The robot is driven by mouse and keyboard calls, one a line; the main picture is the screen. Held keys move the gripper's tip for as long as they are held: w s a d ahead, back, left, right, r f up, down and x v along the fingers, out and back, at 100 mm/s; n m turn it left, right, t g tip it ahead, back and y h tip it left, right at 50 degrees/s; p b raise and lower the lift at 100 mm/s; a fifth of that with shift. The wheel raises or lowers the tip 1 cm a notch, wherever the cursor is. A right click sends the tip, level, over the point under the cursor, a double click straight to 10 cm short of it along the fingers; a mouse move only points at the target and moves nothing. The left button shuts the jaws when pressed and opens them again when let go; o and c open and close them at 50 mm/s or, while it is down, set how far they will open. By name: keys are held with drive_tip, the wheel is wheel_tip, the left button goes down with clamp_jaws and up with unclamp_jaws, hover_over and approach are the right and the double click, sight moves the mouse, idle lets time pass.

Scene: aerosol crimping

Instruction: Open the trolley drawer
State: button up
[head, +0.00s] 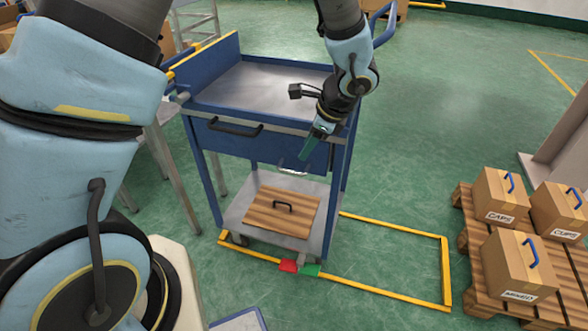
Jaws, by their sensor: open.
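The blue trolley (270,125) stands with a grey metal top and a lower shelf. Its blue front (250,145) carries a black bar handle (235,127) on the left and a light metal handle (292,170) low on the right. The drawer front looks flush with the trolley, with no gap visible. My gripper (305,155) reaches down in front of the right part of the front, with its teal fingers just above the light handle. It is open and seems to hold nothing. Whether a finger touches the handle cannot be told.
A wooden board with a black handle (278,211) lies on the lower shelf. A pallet (482,262) with labelled cartons (518,265) stands at right. The green floor between is clear.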

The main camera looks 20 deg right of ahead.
sight(294, 172)
drive_tip(key=x, duration=1)
drive_tip(key=shift+f, duration=0.3)
drive_tip(key=shift+c, duration=0.2)
clamp_jaws()
idle(0.9)
